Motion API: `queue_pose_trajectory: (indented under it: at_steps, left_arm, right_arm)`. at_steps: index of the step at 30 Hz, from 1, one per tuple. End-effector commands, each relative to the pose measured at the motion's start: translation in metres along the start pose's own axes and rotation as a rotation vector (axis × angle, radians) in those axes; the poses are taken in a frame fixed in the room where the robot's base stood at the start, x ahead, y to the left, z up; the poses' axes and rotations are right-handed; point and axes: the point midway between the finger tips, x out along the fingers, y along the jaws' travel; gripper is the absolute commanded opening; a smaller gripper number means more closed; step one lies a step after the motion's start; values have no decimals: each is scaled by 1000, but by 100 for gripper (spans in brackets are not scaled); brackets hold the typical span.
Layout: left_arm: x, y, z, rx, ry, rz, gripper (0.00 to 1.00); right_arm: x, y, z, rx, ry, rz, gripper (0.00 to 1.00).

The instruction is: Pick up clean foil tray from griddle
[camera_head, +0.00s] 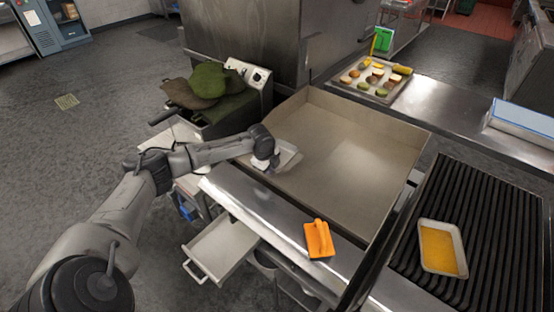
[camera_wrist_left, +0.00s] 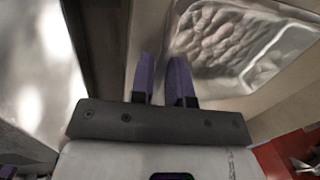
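The clean foil tray (camera_head: 288,158), silvery and empty, lies at the left front corner of the griddle (camera_head: 340,135). In the left wrist view the tray (camera_wrist_left: 225,40) shows its crinkled bottom and bright rim at upper right. My left gripper (camera_head: 272,165) is low at the tray's near left side in the head view. In the left wrist view its two purple fingers (camera_wrist_left: 162,75) are a small gap apart. The right finger overlaps the tray's near left edge and the left finger is outside it. Contact with the rim is unclear. My right gripper is not in view.
An orange scraper (camera_head: 319,239) lies on the griddle's front ledge. A foil tray with yellow content (camera_head: 440,250) sits on the ribbed grill (camera_head: 492,215) at right. A food tray (camera_head: 372,80) stands behind. The griddle has raised walls; its middle is clear.

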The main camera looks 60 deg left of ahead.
Motion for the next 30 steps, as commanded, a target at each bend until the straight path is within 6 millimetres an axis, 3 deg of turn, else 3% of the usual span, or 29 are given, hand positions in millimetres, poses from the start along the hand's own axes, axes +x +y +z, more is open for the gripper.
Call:
queue_pose_trajectory:
  at_steps: [6, 12, 25, 30]
  left_arm:
    - [0, 0, 0, 0, 0, 0, 16]
    - [0, 0, 0, 0, 0, 0, 0]
    - [-1, 0, 0, 0, 0, 0, 0]
    - [-10, -2, 0, 1, -1, 0, 0]
  right_arm:
    - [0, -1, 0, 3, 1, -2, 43]
    - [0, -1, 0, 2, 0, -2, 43]
    - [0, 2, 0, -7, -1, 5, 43]
    - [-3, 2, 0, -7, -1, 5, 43]
